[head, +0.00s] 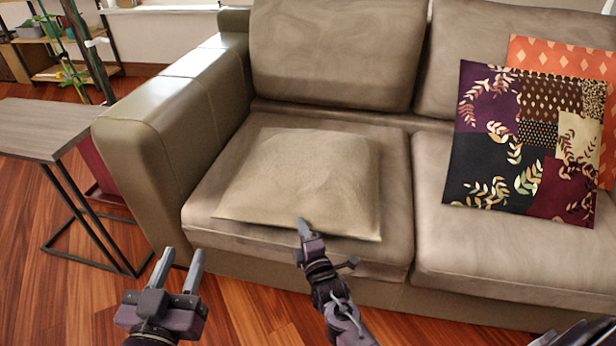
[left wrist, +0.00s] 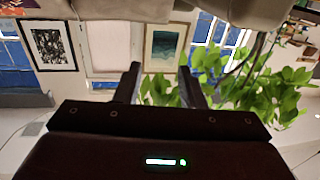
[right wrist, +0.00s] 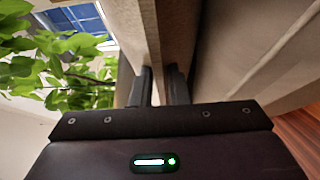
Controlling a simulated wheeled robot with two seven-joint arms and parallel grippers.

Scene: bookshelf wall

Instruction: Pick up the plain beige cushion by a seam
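The plain beige cushion (head: 300,175) lies on the left seat of the sofa, its front edge close to the seat's front. My right gripper (head: 303,228) is at the middle of that front edge. In the right wrist view, the cushion (right wrist: 149,30) runs down to between the fingers of the right gripper (right wrist: 158,88), which are close together with its edge pinched between them. My left gripper (head: 180,268) is open and empty, in front of the sofa's left arm; its parted fingers also show in the left wrist view (left wrist: 158,85).
The beige sofa (head: 170,125) has a broad left arm. A patterned patchwork cushion (head: 525,140) and an orange cushion (head: 560,58) lean at the right. A small side table (head: 45,128) stands left of the sofa. The wooden floor in front is clear.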

